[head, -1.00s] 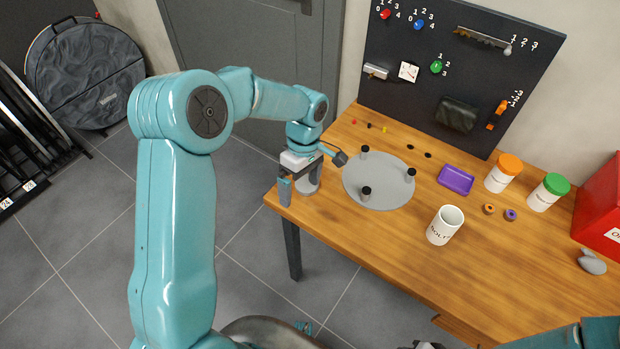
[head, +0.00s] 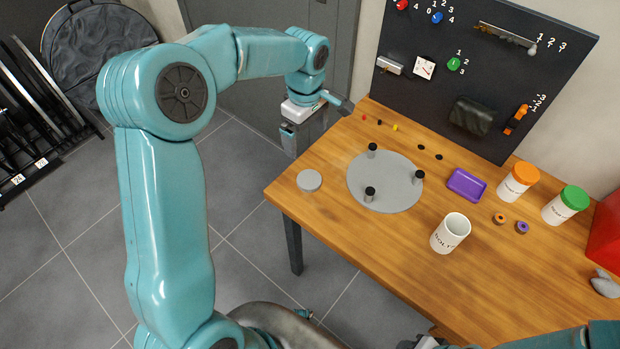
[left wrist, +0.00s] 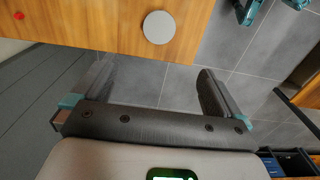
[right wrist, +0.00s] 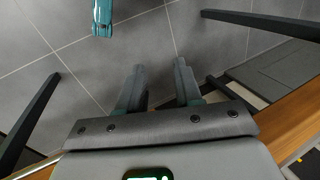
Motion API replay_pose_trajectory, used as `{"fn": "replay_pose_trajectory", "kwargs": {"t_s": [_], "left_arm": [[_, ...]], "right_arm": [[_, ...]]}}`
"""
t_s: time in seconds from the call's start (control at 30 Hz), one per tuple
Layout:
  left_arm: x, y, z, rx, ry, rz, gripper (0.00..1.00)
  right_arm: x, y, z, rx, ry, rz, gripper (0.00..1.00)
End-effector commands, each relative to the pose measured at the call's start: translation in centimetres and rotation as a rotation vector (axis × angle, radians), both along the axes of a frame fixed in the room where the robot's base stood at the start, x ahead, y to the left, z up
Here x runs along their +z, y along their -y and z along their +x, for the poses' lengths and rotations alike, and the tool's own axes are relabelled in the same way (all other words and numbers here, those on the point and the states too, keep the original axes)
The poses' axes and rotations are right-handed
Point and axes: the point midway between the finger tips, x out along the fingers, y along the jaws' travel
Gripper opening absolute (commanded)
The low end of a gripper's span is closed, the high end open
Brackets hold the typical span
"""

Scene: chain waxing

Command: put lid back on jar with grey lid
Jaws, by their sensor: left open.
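The grey lid (head: 309,180) lies flat on the table's left corner in the head view. It also shows in the left wrist view (left wrist: 159,27), beyond my fingertips. The white jar (head: 450,233) with dark lettering stands upright and open near the middle of the table, right of the grey turntable. My left gripper (head: 290,140) is past the table's left edge, behind the lid and apart from it. In the left wrist view my left gripper (left wrist: 156,70) has its fingers wide apart and empty. My right gripper (right wrist: 159,68) has its fingers apart over floor, with nothing between them.
The grey turntable (head: 385,190) with black-topped posts lies between lid and jar. A purple tray (head: 467,185), an orange-lidded jar (head: 517,182), a green-lidded jar (head: 565,205) and two small rings stand to the right. A dark pegboard (head: 485,70) rises behind.

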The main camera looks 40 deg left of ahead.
Motion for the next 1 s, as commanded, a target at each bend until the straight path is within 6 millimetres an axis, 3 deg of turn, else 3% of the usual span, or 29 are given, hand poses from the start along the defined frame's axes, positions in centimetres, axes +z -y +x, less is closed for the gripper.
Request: {"fn": "replay_pose_trajectory", "kwargs": {"t_s": [0.3,0.5,1.0], "left_arm": [[-6.8,0.1,0.1,0.001,-0.007,-0.001,1.00],[-9.9,0.1,0.3,0.001,-0.004,-0.001,1.00],[-11.3,0.3,0.3,0.000,-0.003,-0.001,1.00]], "right_arm": [[-0.5,0.0,0.0,0.000,0.000,0.000,0.34],[-0.5,0.0,0.0,0.000,0.000,0.000,0.34],[-0.5,0.0,0.0,0.000,0.000,0.000,0.34]]}}
